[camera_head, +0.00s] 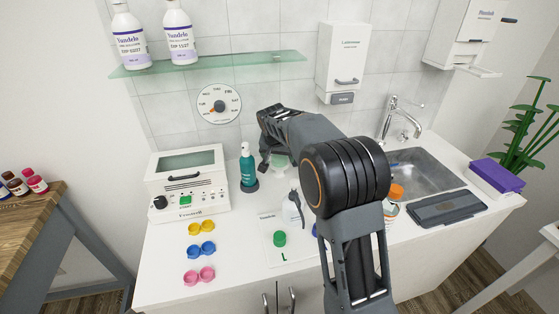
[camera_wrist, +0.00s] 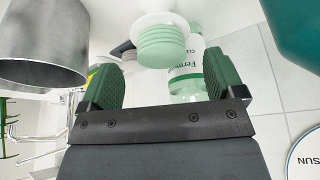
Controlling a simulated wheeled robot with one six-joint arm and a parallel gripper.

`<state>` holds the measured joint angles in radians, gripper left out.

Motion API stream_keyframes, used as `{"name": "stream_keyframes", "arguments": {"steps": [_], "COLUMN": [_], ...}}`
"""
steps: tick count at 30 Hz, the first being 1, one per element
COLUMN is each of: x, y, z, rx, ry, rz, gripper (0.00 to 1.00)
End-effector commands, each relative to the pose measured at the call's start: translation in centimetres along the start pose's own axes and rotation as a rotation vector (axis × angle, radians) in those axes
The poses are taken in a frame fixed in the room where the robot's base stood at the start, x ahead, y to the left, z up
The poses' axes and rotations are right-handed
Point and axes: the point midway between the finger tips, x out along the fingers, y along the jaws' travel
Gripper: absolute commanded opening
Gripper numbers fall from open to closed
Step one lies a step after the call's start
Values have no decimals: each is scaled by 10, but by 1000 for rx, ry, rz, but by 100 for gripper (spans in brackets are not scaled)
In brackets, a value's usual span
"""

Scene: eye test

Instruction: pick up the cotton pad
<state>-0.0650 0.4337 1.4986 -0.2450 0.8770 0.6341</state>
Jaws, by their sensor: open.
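My gripper (camera_wrist: 164,78) is open, with its two dark green finger pads well apart and nothing held between them. Beyond the gap, in the wrist view, a pale green, round, ribbed piece (camera_wrist: 163,46) sits against a white round part (camera_wrist: 160,20). It may be a stack of pads; I cannot tell for sure that it is the cotton pad.
A teal pump bottle (camera_head: 248,168) stands close left of my gripper. A steel cylinder (camera_wrist: 42,45) and a clear labelled bottle (camera_wrist: 188,83) are near it in the wrist view. A white oven-like box (camera_head: 188,190) stands left, the sink (camera_head: 422,170) right. The glass shelf (camera_head: 215,64) hangs above.

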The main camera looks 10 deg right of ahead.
Motion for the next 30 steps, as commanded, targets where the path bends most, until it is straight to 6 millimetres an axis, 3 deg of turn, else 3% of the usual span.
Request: {"name": "stream_keyframes", "arguments": {"steps": [7,17,30], "x": [29,33,33], "y": [0,-1,-1], "z": [0,0,0], "rx": [0,0,0], "ry": [-1,0,0], "rz": [1,0,0], "gripper": [88,87,45]}}
